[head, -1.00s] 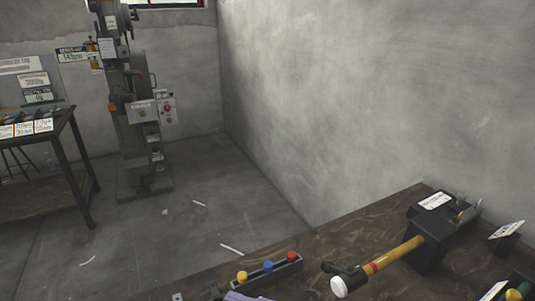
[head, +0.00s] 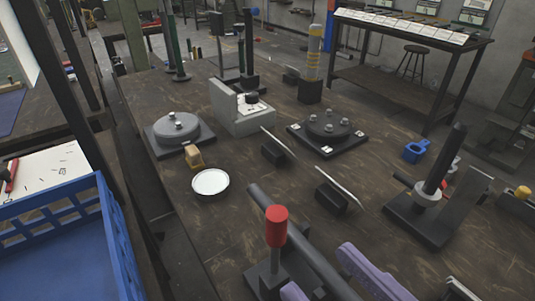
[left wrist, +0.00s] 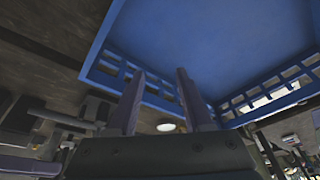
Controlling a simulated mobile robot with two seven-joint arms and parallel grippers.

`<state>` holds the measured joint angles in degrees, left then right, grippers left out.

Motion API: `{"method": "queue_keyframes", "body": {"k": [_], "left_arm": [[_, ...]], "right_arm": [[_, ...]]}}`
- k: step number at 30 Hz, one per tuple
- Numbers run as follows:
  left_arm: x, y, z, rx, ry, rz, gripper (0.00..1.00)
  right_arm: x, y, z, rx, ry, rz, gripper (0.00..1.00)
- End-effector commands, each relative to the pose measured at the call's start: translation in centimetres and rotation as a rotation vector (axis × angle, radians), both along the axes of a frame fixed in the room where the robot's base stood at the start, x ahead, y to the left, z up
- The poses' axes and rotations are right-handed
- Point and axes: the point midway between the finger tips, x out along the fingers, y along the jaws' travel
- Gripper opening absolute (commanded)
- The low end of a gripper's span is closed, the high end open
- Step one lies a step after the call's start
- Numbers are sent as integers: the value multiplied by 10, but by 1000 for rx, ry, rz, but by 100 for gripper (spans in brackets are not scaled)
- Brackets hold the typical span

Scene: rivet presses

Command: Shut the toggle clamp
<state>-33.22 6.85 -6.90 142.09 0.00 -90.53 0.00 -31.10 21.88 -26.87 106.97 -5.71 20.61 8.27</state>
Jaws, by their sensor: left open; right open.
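A red upright grip (head: 277,228) stands on a dark base at the front of the workbench in the head view, with a long dark bar (head: 305,245) slanting beside it. I take this for the toggle clamp, but cannot tell its state. My right gripper (head: 318,270) shows two purple fingers at the bottom edge, open, near the base and bar; I cannot tell whether they touch. My left gripper (left wrist: 160,75) is open and empty in the left wrist view, with the blue crate (left wrist: 113,67) beyond its fingers. The left gripper is not in the head view.
The blue crate (head: 115,235) stands at the left. A white dish (head: 210,182), a round grey fixture (head: 178,125), a dark round fixture (head: 328,125), tilted cards and a black post stand (head: 430,195) crowd the workbench. Bare wood lies left of the red grip.

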Motion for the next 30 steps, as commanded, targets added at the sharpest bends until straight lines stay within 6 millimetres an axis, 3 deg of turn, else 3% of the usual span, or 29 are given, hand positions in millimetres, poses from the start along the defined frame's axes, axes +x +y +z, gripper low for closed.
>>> {"method": "queue_keyframes", "body": {"k": [6,12,23,30], "left_arm": [[2,1,1,1,-5,0,50],[1,1,0,2,-5,0,50],[1,1,0,2,-2,0,50],[0,1,-1,2,-1,0,50]], "right_arm": [[36,26,1,2,-2,-1,55],[58,42,0,1,-1,0,55],[65,47,0,0,2,0,55],[65,47,0,-1,2,-1,31]]}}
